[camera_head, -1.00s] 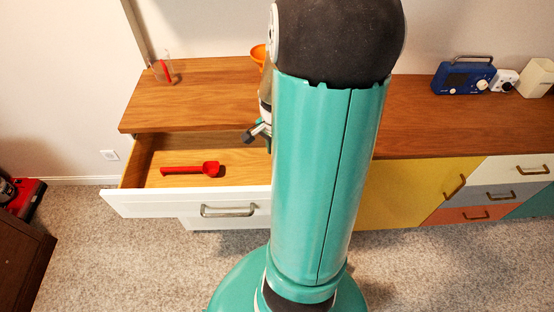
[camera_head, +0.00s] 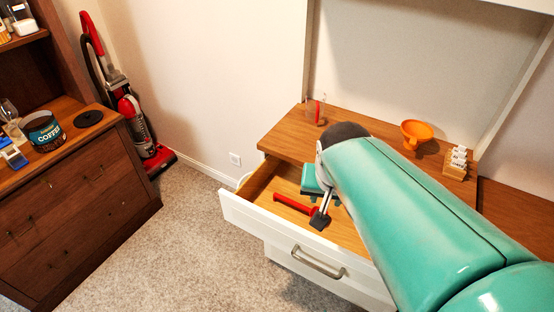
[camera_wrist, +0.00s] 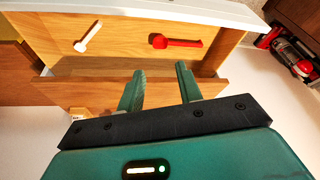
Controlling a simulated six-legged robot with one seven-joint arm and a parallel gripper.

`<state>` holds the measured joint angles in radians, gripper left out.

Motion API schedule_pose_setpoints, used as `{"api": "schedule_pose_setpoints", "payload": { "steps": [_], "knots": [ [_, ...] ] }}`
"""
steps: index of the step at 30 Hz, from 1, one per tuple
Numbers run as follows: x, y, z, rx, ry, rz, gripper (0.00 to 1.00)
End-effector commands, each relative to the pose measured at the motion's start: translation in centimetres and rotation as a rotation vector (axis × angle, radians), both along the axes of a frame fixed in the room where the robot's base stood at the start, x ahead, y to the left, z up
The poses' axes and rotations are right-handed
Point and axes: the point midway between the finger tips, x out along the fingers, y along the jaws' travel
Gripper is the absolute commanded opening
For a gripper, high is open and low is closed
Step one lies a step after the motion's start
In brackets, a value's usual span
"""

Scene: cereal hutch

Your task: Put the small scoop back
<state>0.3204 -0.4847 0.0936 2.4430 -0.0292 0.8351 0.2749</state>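A red scoop (camera_head: 293,203) lies in the open white-fronted drawer (camera_head: 238,207); it also shows in the wrist view (camera_wrist: 175,42). A smaller whitish scoop (camera_wrist: 88,38) lies in the same drawer in the wrist view; my arm hides it in the head view. I cannot tell for sure which one the task means. My gripper (camera_head: 320,215) hangs over the drawer near the red scoop. In the wrist view, my gripper (camera_wrist: 160,82) has its two fingers apart with nothing between them, short of both scoops.
On the wooden counter (camera_head: 290,132) stand a clear cup (camera_head: 314,110) with something red, an orange funnel-like bowl (camera_head: 416,133) and a rack of small white-topped jars (camera_head: 457,162). A dark dresser (camera_head: 70,200) and a red vacuum (camera_head: 135,115) are at left. Carpet between is clear.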

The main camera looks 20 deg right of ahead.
Motion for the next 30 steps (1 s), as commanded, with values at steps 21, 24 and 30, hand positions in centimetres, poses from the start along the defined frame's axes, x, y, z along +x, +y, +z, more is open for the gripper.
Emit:
{"api": "schedule_pose_setpoints", "payload": {
  "steps": [21,24,30],
  "knots": [
    [-3.7,7.6,4.5,-0.057,-0.131,0.484,0.35],
    [-3.7,7.6,4.5,-0.058,-0.131,0.483,0.35],
    [-3.7,7.6,4.5,-0.058,-0.131,0.483,0.35]
  ]
}}
